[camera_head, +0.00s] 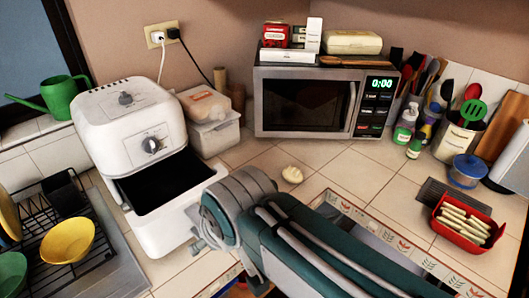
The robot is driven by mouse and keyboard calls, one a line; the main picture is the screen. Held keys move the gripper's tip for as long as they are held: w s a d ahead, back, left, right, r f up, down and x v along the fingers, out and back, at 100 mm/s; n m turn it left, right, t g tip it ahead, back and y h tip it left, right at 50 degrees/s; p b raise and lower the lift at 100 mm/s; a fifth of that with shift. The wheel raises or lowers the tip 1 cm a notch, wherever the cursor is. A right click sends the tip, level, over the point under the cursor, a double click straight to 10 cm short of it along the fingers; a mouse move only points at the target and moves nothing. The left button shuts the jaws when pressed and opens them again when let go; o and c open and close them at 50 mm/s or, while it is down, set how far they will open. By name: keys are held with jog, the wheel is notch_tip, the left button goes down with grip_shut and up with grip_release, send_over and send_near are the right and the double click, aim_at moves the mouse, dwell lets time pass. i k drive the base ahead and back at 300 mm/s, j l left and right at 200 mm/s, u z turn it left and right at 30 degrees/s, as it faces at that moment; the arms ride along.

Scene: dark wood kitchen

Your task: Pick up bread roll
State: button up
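A small pale bread roll (292,174) lies on the tiled counter (335,165), in front of the microwave and just beyond my arm. It stands apart from other things, and nothing is holding it. My arm reaches in from the lower right, with its rounded grey joint to the left of and nearer than the roll. A small grey part of my gripper (203,238) shows at the left of that joint, beside the air fryer. The joint hides most of the gripper, so I cannot see its fingers clearly.
A white air fryer (125,115) with its drawer pulled out stands left of my arm. A microwave (320,104) stands behind the roll. A red tray (439,223) of pale sticks and a blue-lidded pot (468,171) are right. A dish rack (48,272) is left. Bare tiles surround the roll.

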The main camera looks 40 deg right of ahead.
aim_at(293, 174)
jog(key=k+l+z, duration=0.25)
jog(key=z, duration=0.2)
jog(key=k+l+z, duration=0.15)
jog(key=z, duration=0.3)
jog(key=i+l+u, duration=0.1)
jog(key=l, duration=0.15)
jog(key=i+l+u, duration=0.15)
